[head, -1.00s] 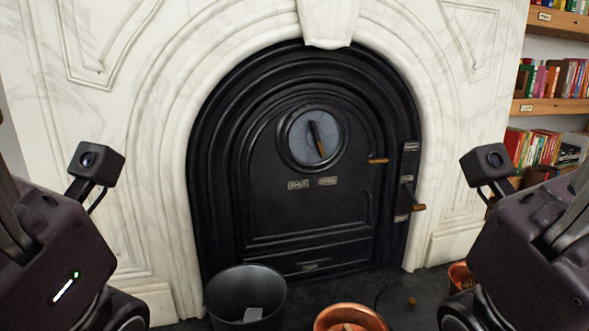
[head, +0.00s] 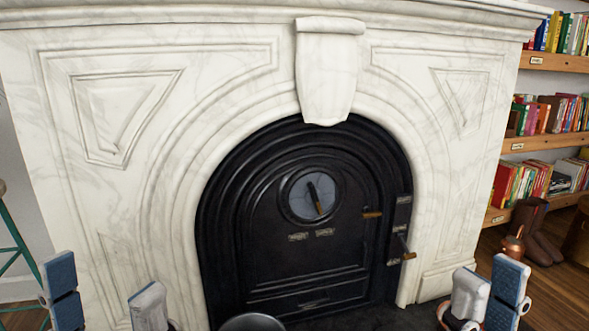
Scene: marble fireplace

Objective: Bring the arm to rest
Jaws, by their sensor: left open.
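My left gripper (head: 104,302) shows at the lower left of the head view, fingers pointing up. Its two fingers, one with blue pads and one whitish, stand wide apart with nothing between them. My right gripper (head: 488,296) shows at the lower right, fingers also up. Its whitish and blue-padded fingers overlap in the view, so the gap is hard to judge. I see nothing held in it. Both grippers appear in front of the white marble fireplace (head: 120,200), and their lower parts are cut off by the frame.
The fireplace's black iron door (head: 300,255) is shut, with handles on its right. A dark bucket (head: 252,323) shows only its rim at the bottom. A teal stool (head: 18,250) stands at left.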

